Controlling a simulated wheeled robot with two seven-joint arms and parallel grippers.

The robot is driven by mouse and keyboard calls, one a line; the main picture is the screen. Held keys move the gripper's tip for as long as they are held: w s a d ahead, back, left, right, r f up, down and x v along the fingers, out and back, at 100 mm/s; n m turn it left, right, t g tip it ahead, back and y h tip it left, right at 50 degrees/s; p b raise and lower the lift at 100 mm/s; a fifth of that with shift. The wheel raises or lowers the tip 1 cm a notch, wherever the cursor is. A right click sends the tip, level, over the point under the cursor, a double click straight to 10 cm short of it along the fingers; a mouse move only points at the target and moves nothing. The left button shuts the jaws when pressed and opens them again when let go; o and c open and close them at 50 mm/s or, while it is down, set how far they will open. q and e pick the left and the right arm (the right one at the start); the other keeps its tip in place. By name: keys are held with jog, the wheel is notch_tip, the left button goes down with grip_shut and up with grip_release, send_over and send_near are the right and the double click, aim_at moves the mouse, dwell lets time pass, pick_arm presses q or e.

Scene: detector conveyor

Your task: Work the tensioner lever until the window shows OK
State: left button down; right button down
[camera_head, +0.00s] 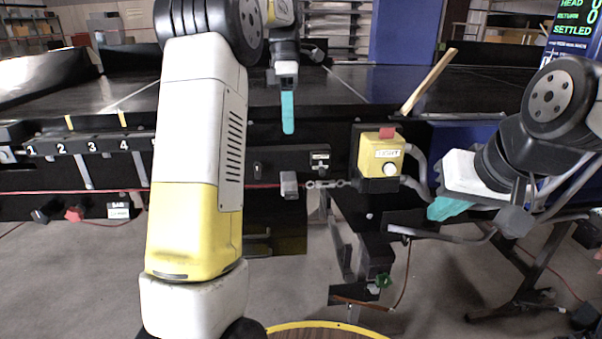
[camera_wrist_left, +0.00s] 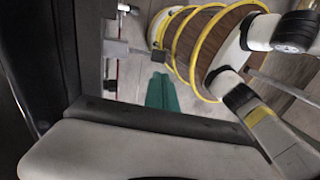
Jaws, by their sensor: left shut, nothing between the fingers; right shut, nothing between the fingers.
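My left gripper (camera_head: 288,114) is shut and empty, pointing down in front of the conveyor edge, above the tensioner hardware. Its teal fingers also show in the left wrist view (camera_wrist_left: 162,92). My right gripper (camera_head: 447,208) is shut and empty, right of the yellow switch box. A grey block (camera_head: 289,185), perhaps the tensioner lever, hangs on the black rail below my left gripper, apart from it. A red cord (camera_head: 215,189) meets it from the left, and a chain link (camera_head: 327,184) runs right. A small window (camera_head: 320,160) sits above; its reading is too small to tell.
The yellow switch box (camera_head: 381,157) has a red top and pale knob. A wooden stick (camera_head: 429,81) rests on the conveyor belt (camera_head: 345,84). Numbered tags stand at left. A black box with a green knob (camera_head: 383,281) hangs below. A display (camera_head: 572,22) reads SETTLED.

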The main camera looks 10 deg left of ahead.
aim_at(291, 192)
pick_arm(q)
jog(key=shift+w, duration=0.15)
jog(key=x, duration=1.4)
dwell(0.4)
